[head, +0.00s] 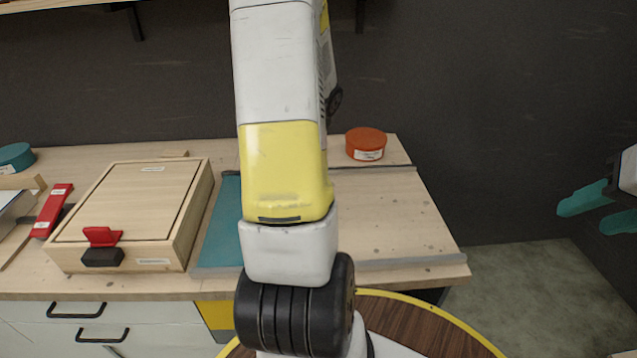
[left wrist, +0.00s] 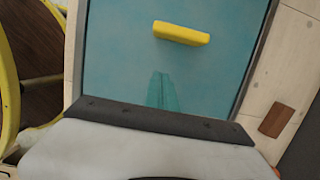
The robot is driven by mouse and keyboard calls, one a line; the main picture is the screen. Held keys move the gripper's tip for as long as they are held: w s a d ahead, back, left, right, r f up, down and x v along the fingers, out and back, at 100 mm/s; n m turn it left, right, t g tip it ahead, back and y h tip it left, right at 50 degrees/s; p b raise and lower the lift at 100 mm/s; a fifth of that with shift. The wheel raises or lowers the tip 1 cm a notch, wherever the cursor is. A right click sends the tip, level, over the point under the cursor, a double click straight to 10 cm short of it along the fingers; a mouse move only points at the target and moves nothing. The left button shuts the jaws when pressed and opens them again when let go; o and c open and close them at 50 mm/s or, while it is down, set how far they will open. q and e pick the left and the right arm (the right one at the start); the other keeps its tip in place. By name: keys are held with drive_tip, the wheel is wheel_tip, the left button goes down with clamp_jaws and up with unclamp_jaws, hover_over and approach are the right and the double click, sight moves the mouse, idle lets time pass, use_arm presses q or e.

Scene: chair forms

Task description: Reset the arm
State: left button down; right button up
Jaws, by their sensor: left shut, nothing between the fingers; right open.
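My right gripper (head: 583,216) is at the right edge of the head view, open and empty, with its teal fingers apart over the floor beside the table. My white and yellow arm crosses the middle of the head view and hides much of the worktop behind it. My left gripper (left wrist: 163,78) shows in the left wrist view, its teal fingers shut together with nothing between them. It is over a teal mat (left wrist: 110,60). A yellow block (left wrist: 182,33) lies on the mat beyond the fingertips, apart from them. The block is hidden in the head view.
On the wooden worktop (head: 425,220) sit a wooden box (head: 135,195) with a red latch, a red tool (head: 52,210), a round orange container (head: 366,143) and a teal one (head: 16,157). A round, yellow-rimmed brown table (head: 430,325) stands in front. The floor at right is clear.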

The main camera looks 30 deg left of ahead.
use_arm(q)
drive_tip(key=d+r+n+t, duration=0.2)
drive_tip(key=d+r+n, duration=0.1)
drive_tip(key=d+r, duration=0.5)
drive_tip(key=s+d+r+n+t+h, duration=0.2)
drive_tip(key=s+d+r+n+t, duration=0.1)
drive_tip(key=d+r, duration=0.4)
drive_tip(key=s+d+r+n+t+h, duration=0.2)
drive_tip(key=s+d+r+n, duration=0.2)
drive_tip(key=d+r, duration=0.3)
drive_tip(key=s+d, duration=0.1)
drive_tip(key=d, duration=0.1)
drive_tip(key=shift+s+d+r+n+t+h, duration=0.15)
drive_tip(key=shift+d+r+n+t+h, duration=0.15)
drive_tip(key=shift+d+t, duration=0.1)
